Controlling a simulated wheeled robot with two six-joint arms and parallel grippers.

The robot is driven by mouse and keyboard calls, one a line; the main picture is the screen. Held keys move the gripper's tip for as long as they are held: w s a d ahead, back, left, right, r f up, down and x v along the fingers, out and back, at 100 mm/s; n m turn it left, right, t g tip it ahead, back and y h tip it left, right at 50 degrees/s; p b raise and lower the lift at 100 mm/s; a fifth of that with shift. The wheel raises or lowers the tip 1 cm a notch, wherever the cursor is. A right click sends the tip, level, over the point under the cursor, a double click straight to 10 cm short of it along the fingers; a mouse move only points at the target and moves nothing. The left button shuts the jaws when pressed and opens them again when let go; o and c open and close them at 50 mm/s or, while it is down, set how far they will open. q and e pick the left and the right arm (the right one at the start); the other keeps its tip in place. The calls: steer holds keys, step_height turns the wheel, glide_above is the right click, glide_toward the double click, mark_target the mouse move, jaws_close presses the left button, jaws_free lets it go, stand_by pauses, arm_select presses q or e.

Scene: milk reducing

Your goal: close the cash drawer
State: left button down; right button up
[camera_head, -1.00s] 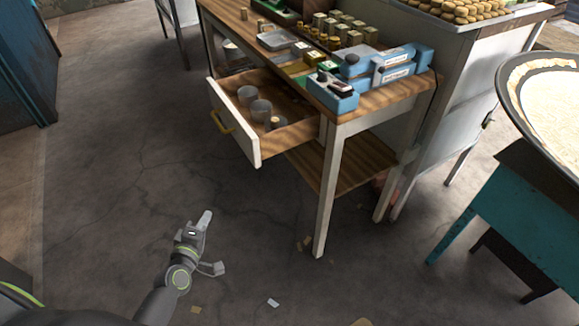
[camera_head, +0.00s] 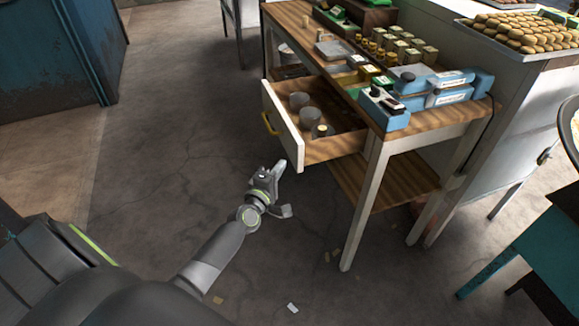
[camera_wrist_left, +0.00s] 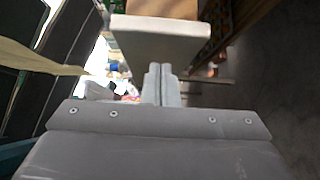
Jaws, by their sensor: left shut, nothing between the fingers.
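The cash drawer (camera_head: 335,147) stands pulled out of the wooden-topped table. Its white front panel (camera_head: 284,128) has a yellow handle (camera_head: 269,124), and several round grey cups (camera_head: 309,117) sit inside. My left gripper (camera_head: 279,167) is shut and empty, just in front of and below the drawer front's near end. A small gap seems to separate them, though contact is hard to judge. In the left wrist view the shut fingertips (camera_wrist_left: 161,70) point at a pale panel (camera_wrist_left: 163,38), which appears to be the drawer front. My right gripper is not in view.
The table top (camera_head: 375,105) holds blue boxes (camera_head: 440,90), a blue card device (camera_head: 384,108) and several small goods. A table leg (camera_head: 365,205) stands right of my gripper. A teal stand (camera_head: 530,245) is at the right. The floor left of the drawer is clear.

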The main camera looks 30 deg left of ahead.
arm_select(q)
steer(key=shift+w+d, duration=1.1)
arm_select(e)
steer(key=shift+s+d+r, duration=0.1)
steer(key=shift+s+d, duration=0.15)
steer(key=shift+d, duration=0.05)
